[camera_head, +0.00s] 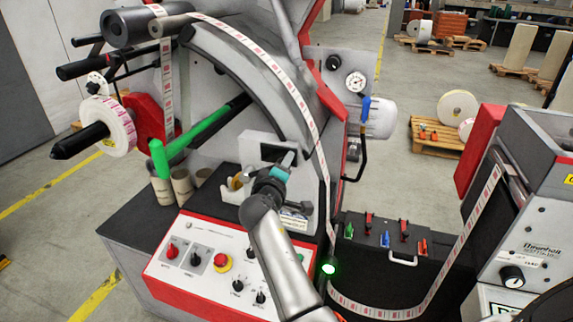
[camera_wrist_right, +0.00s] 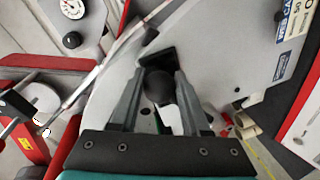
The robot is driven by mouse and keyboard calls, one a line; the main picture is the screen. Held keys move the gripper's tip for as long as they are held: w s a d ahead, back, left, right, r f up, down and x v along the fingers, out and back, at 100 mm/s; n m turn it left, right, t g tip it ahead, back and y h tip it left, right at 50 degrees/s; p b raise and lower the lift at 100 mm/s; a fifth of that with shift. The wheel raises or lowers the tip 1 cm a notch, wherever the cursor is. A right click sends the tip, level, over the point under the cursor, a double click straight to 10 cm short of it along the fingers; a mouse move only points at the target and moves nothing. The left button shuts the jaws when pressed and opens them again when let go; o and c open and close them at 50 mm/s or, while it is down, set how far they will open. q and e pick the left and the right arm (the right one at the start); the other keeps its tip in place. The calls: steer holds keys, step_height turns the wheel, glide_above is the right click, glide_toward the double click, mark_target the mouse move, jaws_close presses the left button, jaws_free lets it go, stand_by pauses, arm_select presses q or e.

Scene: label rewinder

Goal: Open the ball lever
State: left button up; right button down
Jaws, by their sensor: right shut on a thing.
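My right gripper (camera_head: 284,163) reaches up from the bottom of the head view to the grey front of the label rewinder (camera_head: 222,62). In the right wrist view its two dark fingers (camera_wrist_right: 159,76) stand on either side of the lever's black ball (camera_wrist_right: 159,88) and are shut on it. A dark square plate lies behind the ball against the light grey machine face. In the head view the ball is hidden behind the gripper. My left gripper is not in view.
A green T-shaped handle (camera_head: 158,157) sticks out at left. The label strip (camera_head: 322,165) runs down close to the gripper's right. A black box (camera_head: 385,262) stands further right.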

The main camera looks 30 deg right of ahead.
steer(key=shift+w+a+r, duration=0.25)
steer(key=shift+r, duration=0.2)
steer(key=c, duration=0.8)
jaws_free()
steer(key=o, duration=0.4)
steer(key=shift+f, duration=0.15)
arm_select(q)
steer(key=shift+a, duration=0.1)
arm_select(e)
steer(key=shift+o, duration=0.2)
